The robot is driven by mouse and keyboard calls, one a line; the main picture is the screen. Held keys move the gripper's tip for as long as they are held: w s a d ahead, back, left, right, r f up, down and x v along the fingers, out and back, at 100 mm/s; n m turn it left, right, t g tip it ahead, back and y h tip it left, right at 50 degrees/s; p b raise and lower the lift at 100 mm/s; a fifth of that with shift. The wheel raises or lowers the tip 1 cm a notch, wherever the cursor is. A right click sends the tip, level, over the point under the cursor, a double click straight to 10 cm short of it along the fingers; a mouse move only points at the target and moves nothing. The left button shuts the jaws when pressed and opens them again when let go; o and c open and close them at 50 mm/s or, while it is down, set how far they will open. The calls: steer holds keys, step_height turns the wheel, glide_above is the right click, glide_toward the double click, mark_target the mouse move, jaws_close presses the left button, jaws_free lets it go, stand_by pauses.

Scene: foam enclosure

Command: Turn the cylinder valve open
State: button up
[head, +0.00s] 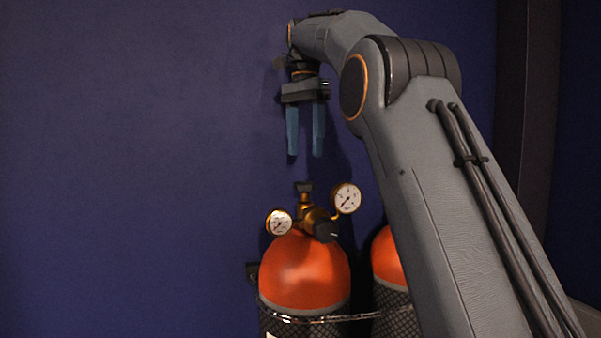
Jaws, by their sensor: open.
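An orange-topped gas cylinder (304,273) stands upright at the lower middle of the head view. A brass valve and regulator (306,214) sit on its top, with a small dark piece (304,187) at the upper end and a dark knob (326,231) at the front. Two round white gauges flank the brass, a left gauge (279,222) and a higher right gauge (346,198). My gripper (305,155) points straight down above the valve. Its two blue fingers are apart with nothing between them. A gap shows between the fingertips and the valve.
A second orange-topped cylinder (386,258) stands to the right, partly hidden behind my arm. A metal rail (320,319) runs around the cylinders. A dark blue wall (130,160) is behind. The space left of the cylinder is clear.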

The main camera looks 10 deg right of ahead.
mark_target(305, 182)
steer(key=shift+s+f+p, duration=0.1)
steer(key=shift+f+p, duration=0.4)
steer(key=shift+f, duration=3.35)
steer(key=c, duration=1.1)
steer(key=shift+o, duration=0.2)
